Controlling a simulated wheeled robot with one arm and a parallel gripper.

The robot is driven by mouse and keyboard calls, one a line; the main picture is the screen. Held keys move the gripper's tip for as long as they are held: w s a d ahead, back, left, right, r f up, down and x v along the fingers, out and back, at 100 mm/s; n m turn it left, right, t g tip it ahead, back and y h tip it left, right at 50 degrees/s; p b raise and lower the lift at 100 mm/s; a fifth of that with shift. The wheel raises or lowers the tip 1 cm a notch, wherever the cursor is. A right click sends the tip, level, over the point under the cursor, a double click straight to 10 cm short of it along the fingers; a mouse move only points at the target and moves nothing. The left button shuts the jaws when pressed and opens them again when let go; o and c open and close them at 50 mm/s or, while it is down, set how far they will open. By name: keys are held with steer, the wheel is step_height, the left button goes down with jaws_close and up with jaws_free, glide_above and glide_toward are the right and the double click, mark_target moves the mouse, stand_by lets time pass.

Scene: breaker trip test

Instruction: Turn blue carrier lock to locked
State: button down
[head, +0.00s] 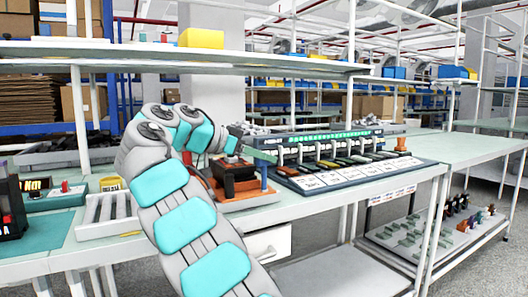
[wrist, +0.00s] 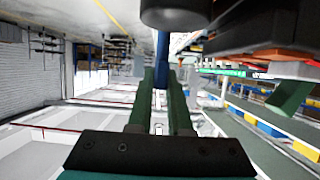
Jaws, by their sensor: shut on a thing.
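The blue carrier lock (head: 264,177) shows in the head view as an upright blue post at the right side of a dark carrier block (head: 238,178). The block sits on an orange-brown base (head: 248,201) on the bench. My gripper (head: 266,156) reaches in from the left at the top of the lock. In the wrist view my gripper (wrist: 161,82) has its two green fingers shut on the blue lock (wrist: 161,72). A dark rounded part (wrist: 175,12) shows just beyond the fingertips. The lock's marks are hidden or too small, so I cannot tell its setting.
A test rack (head: 345,158) with several coloured breakers and white labels stands right of the carrier. A grey slotted tray (head: 108,222) and a black device (head: 12,208) are on the bench to the left. A shelf (head: 180,58) runs above the bench. The far right bench top is clear.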

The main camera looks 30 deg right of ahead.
steer(key=shift+r, duration=0.1)
steer(key=c, duration=0.8)
jaws_free()
steer(key=shift+c, duration=0.2)
steer(key=p+v, duration=0.1)
steer(key=v, duration=0.6)
steer(key=shift+a+p, duration=0.25)
steer(key=shift+p, duration=0.15)
steer(key=shift+a, duration=0.25)
stand_by(0.5)
